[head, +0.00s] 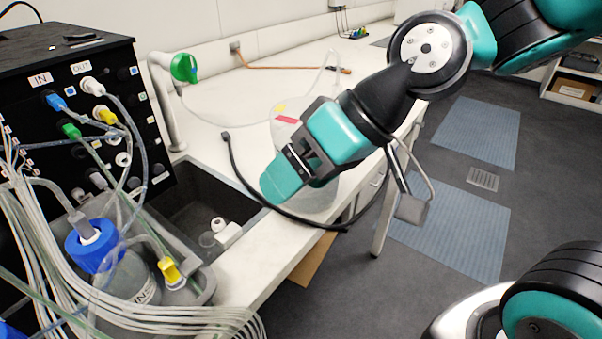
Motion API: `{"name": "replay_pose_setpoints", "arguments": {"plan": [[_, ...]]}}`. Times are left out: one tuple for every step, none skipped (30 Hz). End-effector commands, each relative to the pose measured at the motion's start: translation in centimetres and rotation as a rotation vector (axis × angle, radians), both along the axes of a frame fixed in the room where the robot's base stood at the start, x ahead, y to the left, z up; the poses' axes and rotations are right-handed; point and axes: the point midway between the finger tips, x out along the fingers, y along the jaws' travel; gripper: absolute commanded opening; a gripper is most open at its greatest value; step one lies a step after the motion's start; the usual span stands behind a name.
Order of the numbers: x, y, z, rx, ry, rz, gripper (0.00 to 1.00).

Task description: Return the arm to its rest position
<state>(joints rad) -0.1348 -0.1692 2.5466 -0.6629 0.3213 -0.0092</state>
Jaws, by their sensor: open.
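My arm reaches in from the upper right of the head view, with black and teal links. It points down and to the left. My gripper (283,180) is at the arm's end, above the front part of the white bench (248,258). It is open, and I see nothing held in it. A camera-like block and a dark cable hang beside the wrist. The gripper and wrist hide part of a pale rounded vessel (287,112) behind them.
A black box with ports and tubes (70,95) stands at the left. A sink (195,195) lies between it and my gripper. A blue-capped bottle (97,247) sits in a grey tray at lower left. A green-ended tap (184,68) rises behind. Open floor (350,290) lies right.

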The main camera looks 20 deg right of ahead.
Motion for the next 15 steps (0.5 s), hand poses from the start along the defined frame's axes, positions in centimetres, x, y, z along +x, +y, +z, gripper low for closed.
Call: {"name": "replay_pose_setpoints", "arguments": {"plan": [[0.0,0.0,0.0,0.0,0.0,0.0,0.85],[0.0,0.0,0.0,0.001,0.0,0.0,0.85],[0.0,0.1,0.0,0.001,0.0,0.001,0.85],[0.0,0.1,0.0,0.001,0.0,0.001,0.85],[0.0,0.1,0.0,0.001,0.0,0.001,0.85],[0.0,0.1,0.0,0.001,0.0,0.001,0.85],[0.0,0.1,0.0,0.001,0.0,0.001,0.85],[0.0,0.1,0.0,0.001,0.0,0.001,0.85],[0.0,0.2,0.0,0.001,0.0,0.003,0.85],[0.0,0.2,0.0,-0.001,0.0,0.004,0.85],[-0.2,0.2,0.1,-0.007,0.003,0.008,0.85],[-0.6,0.0,0.2,-0.027,0.01,0.018,0.85],[-1.1,-0.2,0.3,-0.051,0.022,0.031,0.85],[-1.8,-0.5,0.3,-0.081,0.036,0.048,0.85],[-2.8,-1.0,0.5,-0.128,0.057,0.069,0.85]]}}
